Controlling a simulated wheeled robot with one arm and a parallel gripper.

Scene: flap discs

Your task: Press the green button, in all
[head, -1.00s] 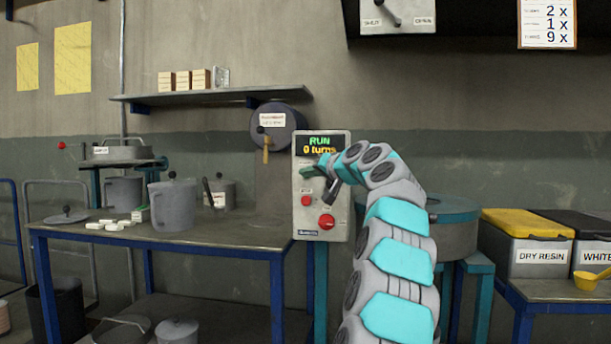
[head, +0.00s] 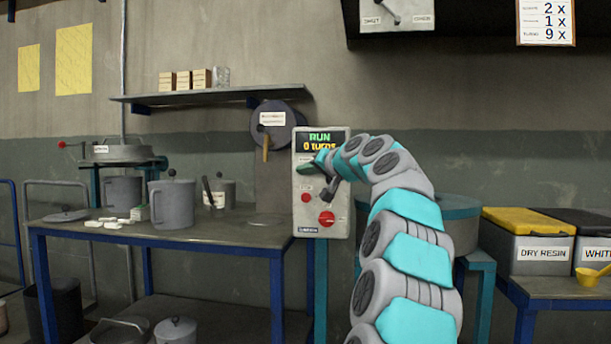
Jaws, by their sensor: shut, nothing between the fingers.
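The grey control box (head: 341,222) stands at the table's right end. Its display (head: 318,141) reads "RUN" and "0 turns". My gripper (head: 322,181) is shut and empty, in front of the box just below the display, at the green button's right side. I cannot tell whether a finger touches the button. A small red button (head: 306,197) sits below it, and a larger red knob (head: 327,218) sits at the lower right. My arm hides part of the box's right side.
The blue-legged table (head: 200,235) at left holds grey pots, a lid and white blocks. A shelf (head: 205,97) hangs above. A teal-rimmed drum (head: 460,206) stands behind my arm. Bins (head: 529,250) and a yellow scoop (head: 590,277) are at right.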

